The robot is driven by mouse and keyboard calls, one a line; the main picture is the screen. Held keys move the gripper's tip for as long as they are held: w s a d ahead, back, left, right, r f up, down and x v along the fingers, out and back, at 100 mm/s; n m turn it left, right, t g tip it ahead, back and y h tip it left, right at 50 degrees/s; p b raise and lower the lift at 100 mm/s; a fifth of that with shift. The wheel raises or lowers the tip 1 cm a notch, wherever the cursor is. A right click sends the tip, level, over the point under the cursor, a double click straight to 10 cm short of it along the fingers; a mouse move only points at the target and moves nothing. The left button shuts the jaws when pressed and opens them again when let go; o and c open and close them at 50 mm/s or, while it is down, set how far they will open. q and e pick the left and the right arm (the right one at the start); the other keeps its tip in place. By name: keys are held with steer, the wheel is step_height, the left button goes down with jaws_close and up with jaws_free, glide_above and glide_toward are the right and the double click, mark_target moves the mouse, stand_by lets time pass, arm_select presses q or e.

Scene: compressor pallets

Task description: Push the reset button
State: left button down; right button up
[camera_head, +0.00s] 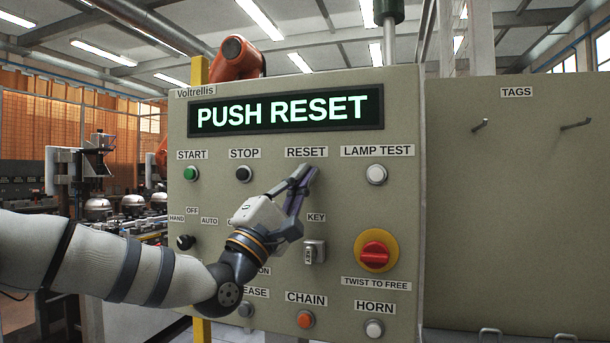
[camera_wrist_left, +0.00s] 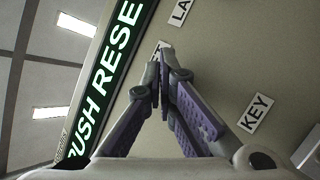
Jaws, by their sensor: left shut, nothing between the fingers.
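The grey control panel (camera_head: 300,190) has a display (camera_head: 285,109) that reads PUSH RESET. The RESET label (camera_head: 306,152) sits under the display. My left gripper (camera_head: 304,172) is shut and empty, its fingertips directly below that label. The reset button itself is hidden behind the fingers. In the left wrist view the closed fingers of my left gripper (camera_wrist_left: 159,72) point at the panel, with the label partly covered behind their tips. I cannot tell whether the tips touch the button. My right gripper is not in view.
The black STOP button (camera_head: 244,174) is to the left and the white LAMP TEST button (camera_head: 376,174) to the right. Below are a key switch (camera_head: 314,251) and a red twist knob (camera_head: 376,251) on yellow. A TAGS board (camera_head: 515,210) with hooks stands at the right.

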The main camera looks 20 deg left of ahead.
arm_select(q)
steer(key=shift+w, duration=0.4)
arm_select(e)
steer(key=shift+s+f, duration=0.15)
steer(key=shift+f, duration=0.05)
arm_select(q)
steer(key=shift+s, duration=0.1)
steer(key=shift+s+p, duration=0.35)
steer(key=shift+s, duration=0.55)
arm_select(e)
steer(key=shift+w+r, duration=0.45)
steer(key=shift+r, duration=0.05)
arm_select(q)
steer(key=s+p, duration=0.2)
steer(key=s, duration=0.4)
steer(key=shift+a+p, duration=0.15)
steer(key=shift+p, duration=0.15)
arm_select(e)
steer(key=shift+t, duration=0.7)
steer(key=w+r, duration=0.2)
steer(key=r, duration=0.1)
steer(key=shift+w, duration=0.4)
